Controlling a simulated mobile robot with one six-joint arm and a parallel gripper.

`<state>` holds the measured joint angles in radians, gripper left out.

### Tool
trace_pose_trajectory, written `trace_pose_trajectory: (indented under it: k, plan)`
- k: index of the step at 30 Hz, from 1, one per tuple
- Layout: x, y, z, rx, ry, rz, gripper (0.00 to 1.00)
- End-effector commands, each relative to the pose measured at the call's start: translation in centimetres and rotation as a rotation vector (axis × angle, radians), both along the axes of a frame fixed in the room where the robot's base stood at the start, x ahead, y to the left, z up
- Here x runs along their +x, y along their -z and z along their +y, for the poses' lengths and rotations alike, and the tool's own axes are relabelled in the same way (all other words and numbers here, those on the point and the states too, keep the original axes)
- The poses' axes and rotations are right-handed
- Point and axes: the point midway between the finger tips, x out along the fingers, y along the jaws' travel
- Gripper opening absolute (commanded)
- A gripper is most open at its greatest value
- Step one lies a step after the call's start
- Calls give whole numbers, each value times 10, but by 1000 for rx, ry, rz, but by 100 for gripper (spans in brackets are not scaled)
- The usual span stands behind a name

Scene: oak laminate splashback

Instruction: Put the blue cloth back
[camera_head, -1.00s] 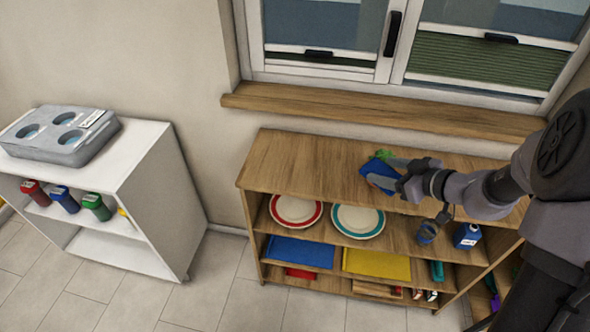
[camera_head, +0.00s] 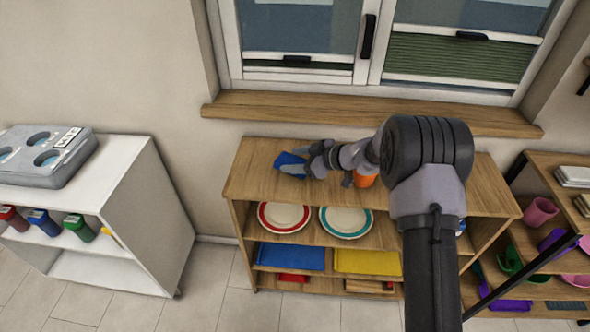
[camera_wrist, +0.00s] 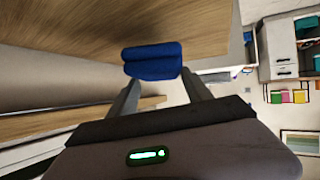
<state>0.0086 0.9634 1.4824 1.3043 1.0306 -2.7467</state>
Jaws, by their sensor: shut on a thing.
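The blue cloth (camera_head: 290,158) is between the fingertips of my gripper (camera_head: 294,168), over the left part of the wooden shelf unit's top (camera_head: 250,180). In the wrist view the folded blue cloth (camera_wrist: 152,62) is pinched between both fingers of my gripper (camera_wrist: 155,82). I cannot tell whether the cloth touches the wooden top. A flat blue piece (camera_head: 290,257) lies on a lower shelf, left of a flat yellow piece (camera_head: 367,262).
Two plates, red-rimmed (camera_head: 283,216) and teal-rimmed (camera_head: 346,221), lie on the upper shelf. An orange object (camera_head: 365,181) stands on top, partly behind my arm. A white shelf unit (camera_head: 150,200) is at left. The window sill (camera_head: 350,110) runs behind. My arm hides the right shelves.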

Motion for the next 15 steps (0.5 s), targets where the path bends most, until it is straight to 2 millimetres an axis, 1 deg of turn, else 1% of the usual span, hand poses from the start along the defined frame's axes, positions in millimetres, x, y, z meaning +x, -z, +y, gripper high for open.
trace_pose_trajectory:
  k: [1,3,5,10,15]
  plan:
    - [0,11,0,0,1,3,0]
    - [-1,25,0,0,0,4,0]
    - [-1,34,0,0,0,4,0]
    - [-1,32,0,0,0,2,0]
    - [-1,35,-1,0,0,2,0]
